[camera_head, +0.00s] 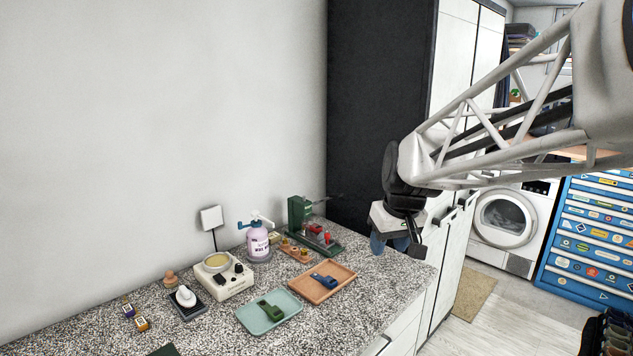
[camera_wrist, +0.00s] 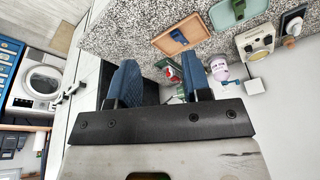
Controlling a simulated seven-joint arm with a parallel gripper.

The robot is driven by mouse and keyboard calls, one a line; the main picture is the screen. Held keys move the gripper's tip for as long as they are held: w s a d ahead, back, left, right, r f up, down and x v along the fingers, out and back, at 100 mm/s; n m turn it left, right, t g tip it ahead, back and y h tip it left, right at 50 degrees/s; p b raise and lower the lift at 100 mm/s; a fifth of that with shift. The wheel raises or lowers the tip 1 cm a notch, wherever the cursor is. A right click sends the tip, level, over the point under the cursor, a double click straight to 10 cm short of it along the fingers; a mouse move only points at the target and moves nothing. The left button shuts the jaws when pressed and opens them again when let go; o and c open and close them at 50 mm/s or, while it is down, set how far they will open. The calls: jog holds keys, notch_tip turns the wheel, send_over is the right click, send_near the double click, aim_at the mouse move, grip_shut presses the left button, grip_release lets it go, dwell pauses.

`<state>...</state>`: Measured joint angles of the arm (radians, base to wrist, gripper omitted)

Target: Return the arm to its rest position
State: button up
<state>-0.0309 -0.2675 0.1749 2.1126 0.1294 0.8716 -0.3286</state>
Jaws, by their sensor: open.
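My gripper (camera_head: 395,243) is raised in the air just off the right end of the speckled counter, with my arm reaching in from the upper right. In the wrist view its two blue fingers (camera_wrist: 160,82) stand apart with nothing between them. The gripper touches nothing that I can see. In the head view the fingers are partly hidden behind the wrist.
The counter (camera_head: 215,335) holds a green tray (camera_head: 252,322) and an orange tray (camera_head: 338,290), each with a tool, a pink bottle (camera_head: 258,241), a wax pot (camera_head: 228,283) and a green press (camera_head: 300,215). A tall black cabinet side (camera_head: 375,110) stands behind. A blue toolchest (camera_head: 590,240) is at right.

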jog(key=s+d+f+m, duration=0.1)
jog(key=s+d+f, duration=0.1)
jog(key=s, duration=1.1)
jog(key=s+d+f+m+h, duration=0.1)
jog(key=s+d+f+m, duration=0.1)
jog(key=s, duration=1.1)
jog(key=shift+f+m, duration=0.3)
jog(key=shift+f, duration=0.4)
